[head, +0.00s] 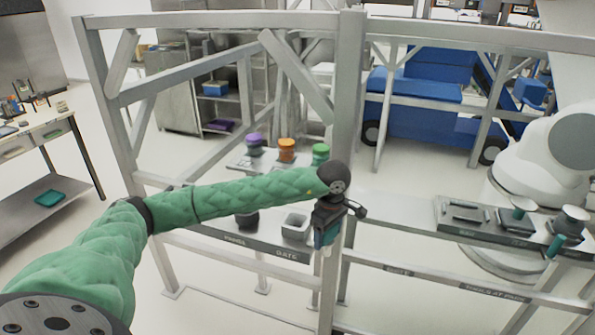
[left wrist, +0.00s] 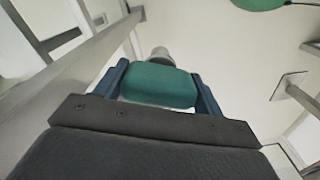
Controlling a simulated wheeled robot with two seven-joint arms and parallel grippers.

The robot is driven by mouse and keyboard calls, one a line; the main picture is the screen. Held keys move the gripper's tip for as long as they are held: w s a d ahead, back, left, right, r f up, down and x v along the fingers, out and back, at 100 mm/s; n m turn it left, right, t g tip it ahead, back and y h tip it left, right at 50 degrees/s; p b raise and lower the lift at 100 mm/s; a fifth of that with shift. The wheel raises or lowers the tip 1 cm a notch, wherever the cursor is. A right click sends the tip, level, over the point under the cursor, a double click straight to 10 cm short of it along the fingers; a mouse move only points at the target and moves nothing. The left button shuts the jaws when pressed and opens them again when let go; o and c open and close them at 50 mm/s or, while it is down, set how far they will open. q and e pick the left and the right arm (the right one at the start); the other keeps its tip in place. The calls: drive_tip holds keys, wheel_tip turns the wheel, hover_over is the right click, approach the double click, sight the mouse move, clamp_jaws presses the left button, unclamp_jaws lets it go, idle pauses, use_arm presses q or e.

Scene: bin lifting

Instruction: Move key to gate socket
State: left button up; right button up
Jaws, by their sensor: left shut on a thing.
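My left gripper (head: 329,222) points down beside the grey frame post, shut on a teal key (head: 326,238). In the left wrist view the key's teal grip (left wrist: 158,86) lies between the two blue fingers, with a grey round end (left wrist: 160,54) beyond it. The gate socket (head: 296,226) is a light square block with a dark opening, on the shelf above the "GATE" label. The gripper and key are just right of it in the head view, apart from it. My right gripper is not in view.
A dark piece (head: 247,220) stands above the "PRIME" label. Purple (head: 254,143), orange (head: 286,150) and green (head: 320,154) topped pieces stand behind. The metal frame post (head: 347,110) rises close to the gripper. A tray (head: 470,217) with teal-handled pieces lies at right.

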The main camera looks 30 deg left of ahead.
use_arm(q)
drive_tip(key=w+a+r+n+p, duration=0.2)
drive_tip(key=a+r+n, duration=0.45)
drive_tip(key=n, duration=0.25)
drive_tip(key=w+a+r+n+p, duration=0.25)
drive_tip(key=a+r+n, duration=0.4)
drive_tip(key=n, duration=0.35)
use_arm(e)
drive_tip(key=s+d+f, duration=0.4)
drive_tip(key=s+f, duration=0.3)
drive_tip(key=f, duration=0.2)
use_arm(q)
wheel_tip(320, 180, down, 8)
drive_tip(key=b, duration=0.3)
drive_tip(key=shift+s+a, duration=0.2)
drive_tip(key=shift+s, duration=0.05)
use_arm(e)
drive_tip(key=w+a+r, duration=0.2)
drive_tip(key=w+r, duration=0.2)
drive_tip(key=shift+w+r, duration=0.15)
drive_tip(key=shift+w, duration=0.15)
